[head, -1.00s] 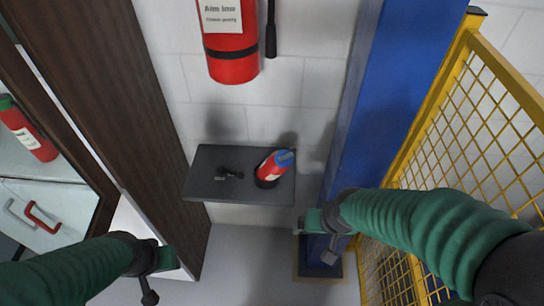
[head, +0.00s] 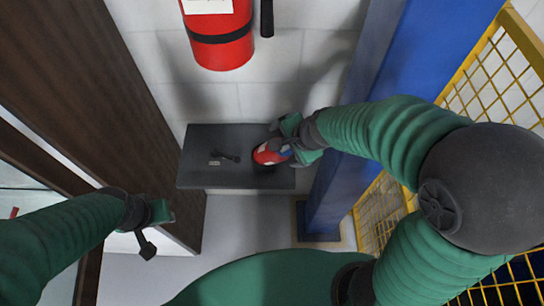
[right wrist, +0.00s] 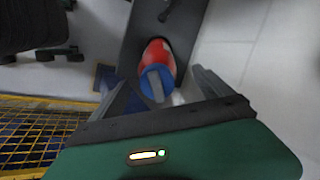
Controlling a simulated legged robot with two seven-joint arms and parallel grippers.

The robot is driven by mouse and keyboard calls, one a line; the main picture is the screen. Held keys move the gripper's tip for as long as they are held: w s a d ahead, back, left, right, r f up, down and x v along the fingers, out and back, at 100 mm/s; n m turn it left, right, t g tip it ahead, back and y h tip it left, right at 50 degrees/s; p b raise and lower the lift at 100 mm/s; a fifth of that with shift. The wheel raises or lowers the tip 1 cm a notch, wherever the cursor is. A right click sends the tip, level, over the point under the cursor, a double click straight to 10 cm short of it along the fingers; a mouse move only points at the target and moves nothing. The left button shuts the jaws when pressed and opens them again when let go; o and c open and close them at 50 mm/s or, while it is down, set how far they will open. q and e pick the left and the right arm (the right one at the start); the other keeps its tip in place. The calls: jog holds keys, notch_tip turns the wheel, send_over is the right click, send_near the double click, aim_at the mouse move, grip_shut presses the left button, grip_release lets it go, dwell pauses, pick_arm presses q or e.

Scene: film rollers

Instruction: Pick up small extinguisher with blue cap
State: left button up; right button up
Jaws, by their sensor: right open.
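The small red extinguisher (head: 266,154) with a blue cap (head: 286,150) stands on the right part of a dark grey wall shelf (head: 200,171). In the right wrist view its red body (right wrist: 157,52) and blue cap (right wrist: 157,83) show between my fingers. My right gripper (head: 297,141) is open at the cap, with its jaws on either side; I cannot tell whether they touch it. The gripper's fingers also show in the right wrist view (right wrist: 172,95). My left gripper (head: 154,222) hangs at lower left, away from the shelf; its jaws are unclear.
A large red extinguisher (head: 222,52) hangs on the wall above the shelf. A small black object (head: 226,156) lies on the shelf left of the small extinguisher. A blue post (head: 340,190) and yellow mesh fence (head: 375,222) stand at right, dark wood panels (head: 75,90) at left.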

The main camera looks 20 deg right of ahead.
jog(key=f+b, duration=0.1)
jog(key=f, duration=0.1)
jog(key=w+f+b, duration=0.1)
jog(key=b, duration=0.1)
jog(key=shift+a+f, duration=0.2)
jog(key=shift+f, duration=0.2)
jog(key=shift+w+a+f+b, duration=0.1)
jog(key=shift+f+b, duration=0.2)
jog(key=shift+w+f, duration=0.1)
jog(key=shift+w, duration=0.35)
jog(key=shift+s, duration=0.2)
jog(key=c, duration=0.7)
grip_shut()
